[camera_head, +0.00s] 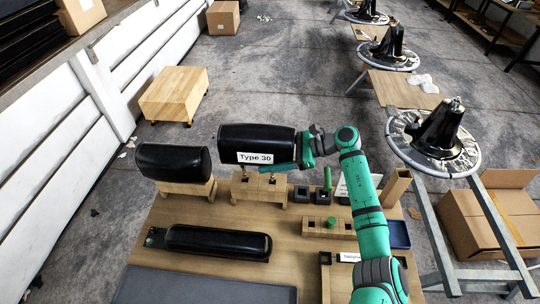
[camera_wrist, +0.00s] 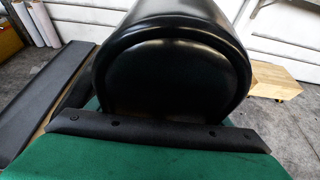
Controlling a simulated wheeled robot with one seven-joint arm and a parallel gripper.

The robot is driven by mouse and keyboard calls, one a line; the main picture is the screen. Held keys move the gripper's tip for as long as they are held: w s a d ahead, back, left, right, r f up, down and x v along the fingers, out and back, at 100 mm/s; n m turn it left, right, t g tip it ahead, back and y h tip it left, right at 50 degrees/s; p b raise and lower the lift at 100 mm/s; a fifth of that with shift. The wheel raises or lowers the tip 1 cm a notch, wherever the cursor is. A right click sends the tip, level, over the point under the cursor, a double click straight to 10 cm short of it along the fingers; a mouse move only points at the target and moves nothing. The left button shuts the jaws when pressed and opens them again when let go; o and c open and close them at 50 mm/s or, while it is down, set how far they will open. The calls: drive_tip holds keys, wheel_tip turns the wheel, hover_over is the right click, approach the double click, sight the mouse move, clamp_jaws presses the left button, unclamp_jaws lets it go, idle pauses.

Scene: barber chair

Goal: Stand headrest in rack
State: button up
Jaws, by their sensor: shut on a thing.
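A black padded headrest (camera_head: 258,138) with a white "Type 30" label is held by my gripper (camera_head: 292,160) at its right end. The headrest lies level, right above the wooden rack (camera_head: 242,192). Short metal posts (camera_head: 272,179) show between its underside and the rack's top. I cannot tell how deep the posts sit in the rack's holes. In the wrist view the headrest's rounded end (camera_wrist: 172,75) fills the middle, close against my gripper's black edge. The fingertips' contact is partly hidden by the headrest.
Another black headrest (camera_head: 173,160) stands on a wooden block to the left. A long black cushion (camera_head: 217,241) lies on the table (camera_head: 172,215) in front. Small black blocks (camera_head: 302,194), a wooden holder (camera_head: 327,228) and a blue tray (camera_head: 398,234) are at right.

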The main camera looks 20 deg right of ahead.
drive_tip(key=shift+w+f, duration=0.1)
drive_tip(key=shift+f, duration=1.3)
drive_tip(key=shift+d+f, duration=0.1)
drive_tip(key=shift+f, duration=0.1)
idle(0.3)
drive_tip(key=shift+f, duration=2.25)
drive_tip(key=o, duration=1.6)
drive_tip(key=shift+c, duration=0.2)
drive_tip(key=shift+f, duration=0.2)
drive_tip(key=v, duration=1.1)
drive_tip(key=shift+r, duration=0.1)
drive_tip(key=shift+a, duration=0.3)
